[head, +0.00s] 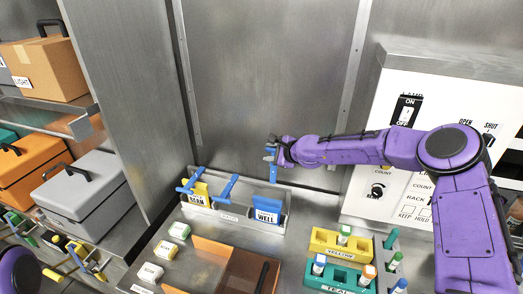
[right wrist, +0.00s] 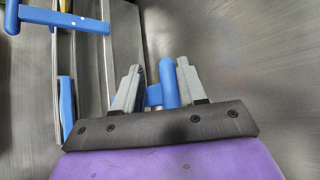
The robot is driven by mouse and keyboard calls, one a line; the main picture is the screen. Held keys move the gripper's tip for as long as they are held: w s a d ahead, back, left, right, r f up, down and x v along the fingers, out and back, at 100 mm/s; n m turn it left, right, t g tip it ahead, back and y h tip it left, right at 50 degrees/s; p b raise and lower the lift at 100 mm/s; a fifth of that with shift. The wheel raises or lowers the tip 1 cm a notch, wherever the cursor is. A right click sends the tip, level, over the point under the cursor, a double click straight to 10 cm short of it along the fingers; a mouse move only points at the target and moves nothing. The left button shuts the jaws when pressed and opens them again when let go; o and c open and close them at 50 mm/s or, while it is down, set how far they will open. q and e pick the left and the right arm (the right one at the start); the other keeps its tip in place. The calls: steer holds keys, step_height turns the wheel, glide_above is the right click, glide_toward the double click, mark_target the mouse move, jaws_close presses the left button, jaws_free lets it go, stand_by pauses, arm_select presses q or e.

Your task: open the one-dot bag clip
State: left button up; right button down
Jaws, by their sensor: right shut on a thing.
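My right gripper (head: 273,152) is shut on a blue piece (head: 271,174), above the back of the metal bin. In the right wrist view, its grey fingers (right wrist: 157,88) stand either side of this blue rounded piece (right wrist: 169,85). It looks like a clip part, but no dots can be read on it. Another blue clip with a long crossbar (head: 228,187) stands over the bin; its bar also shows in the right wrist view (right wrist: 60,17), with small pale marks. A further blue clip (head: 188,187) is at the yellow SCAN pack (head: 199,193). My left gripper is not visible.
The metal bin (head: 230,217) also holds a blue WELL pack (head: 267,212). A white switch panel (head: 380,145) stands right.

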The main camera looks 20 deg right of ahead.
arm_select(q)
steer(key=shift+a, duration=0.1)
arm_select(e)
steer(key=shift+s+d+f, duration=0.1)
steer(key=shift+d+f, duration=0.25)
steer(key=shift+f, duration=0.25)
steer(key=c, duration=1.1)
jaws_free()
steer(key=shift+o, duration=0.2)
steer(key=shift+s+r, duration=0.3)
steer(key=shift+r, duration=0.05)
arm_select(q)
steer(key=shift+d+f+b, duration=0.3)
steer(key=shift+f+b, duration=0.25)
steer(key=shift+b, duration=0.1)
arm_select(e)
steer(key=v, duration=0.9)
steer(key=shift+r, duration=0.6)
